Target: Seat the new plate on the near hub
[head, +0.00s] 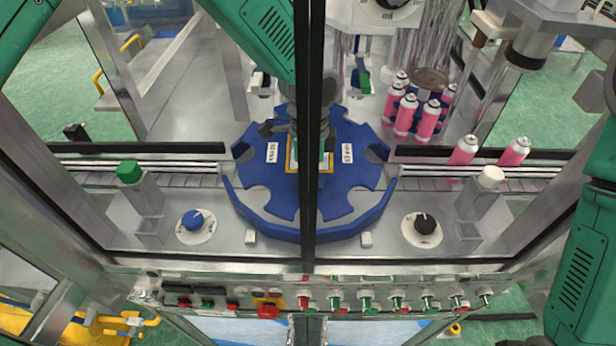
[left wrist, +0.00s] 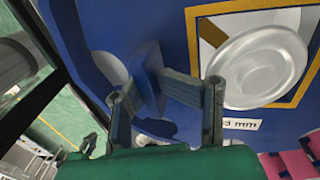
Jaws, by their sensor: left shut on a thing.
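The blue star-shaped plate (head: 345,185) has pocketed edges and white labels. It lies over the middle of the machine deck, inside a curved blue guide (head: 260,228). The black door post hides a strip of its middle. My left gripper (head: 294,143) is over the plate's centre, partly behind the post. In the left wrist view my left gripper (left wrist: 166,88) is shut on a raised blue part of the plate (left wrist: 151,72). I cannot tell whether the plate rests on the hub. My right gripper is out of view.
Pink cans (head: 404,114) stand behind on the right, with two more by the conveyor (head: 430,172). The black door post (head: 309,215) crosses in front. A blue knob (head: 193,220), a black knob (head: 425,222) and a button panel (head: 330,298) are nearer.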

